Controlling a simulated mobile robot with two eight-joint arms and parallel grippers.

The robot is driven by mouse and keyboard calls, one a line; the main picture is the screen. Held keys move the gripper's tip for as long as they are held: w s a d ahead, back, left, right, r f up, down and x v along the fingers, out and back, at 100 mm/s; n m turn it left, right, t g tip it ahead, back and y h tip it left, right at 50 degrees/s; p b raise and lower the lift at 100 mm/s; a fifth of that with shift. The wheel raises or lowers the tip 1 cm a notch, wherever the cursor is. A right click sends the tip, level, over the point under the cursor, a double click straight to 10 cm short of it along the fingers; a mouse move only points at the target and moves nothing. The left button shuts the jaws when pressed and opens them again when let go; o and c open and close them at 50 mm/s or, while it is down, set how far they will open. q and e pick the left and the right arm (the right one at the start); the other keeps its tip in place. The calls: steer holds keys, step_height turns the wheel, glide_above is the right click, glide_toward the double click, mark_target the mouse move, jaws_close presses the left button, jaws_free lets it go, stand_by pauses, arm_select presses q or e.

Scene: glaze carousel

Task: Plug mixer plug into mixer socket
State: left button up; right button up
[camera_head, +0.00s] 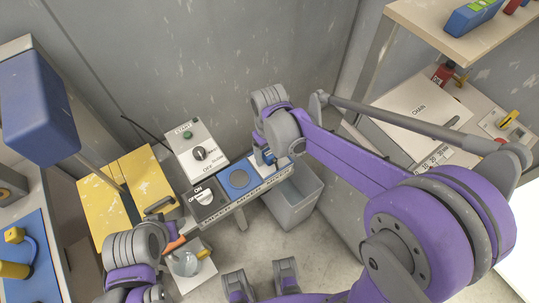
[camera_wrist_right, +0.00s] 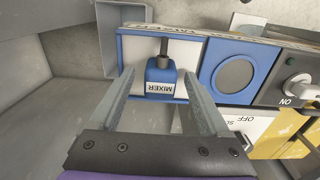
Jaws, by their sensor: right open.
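A blue block labelled MIXER (camera_wrist_right: 160,80), which looks like the mixer plug, rests on a white panel (camera_wrist_right: 190,52) with a blue border. A dark grey stub sticks out of its far end. My right gripper (camera_wrist_right: 158,102) is open, with one finger on each side of the block; I cannot tell whether they touch it. In the head view my right gripper (camera_head: 266,156) hangs over the right end of the panel strip and hides most of the block. I cannot make out a mixer socket for certain. My left gripper (camera_head: 172,238) is low at the left, its fingers unclear.
Beside the white panel are a blue panel with a grey disc (camera_head: 239,179) and a dark ON/OFF switch (camera_head: 204,197). A white control box (camera_head: 196,151) stands behind. A grey bin (camera_head: 295,200) is below right. A yellow cabinet (camera_head: 145,185) stands left, a shelf (camera_head: 440,30) upper right.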

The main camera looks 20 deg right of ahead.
mark_target(269, 153)
jaws_close()
stand_by(0.5)
steer(key=shift+r, duration=0.1)
step_height(269, 153, up, 10)
steer(key=shift+f+p, duration=0.1)
steer(key=shift+p, duration=0.4)
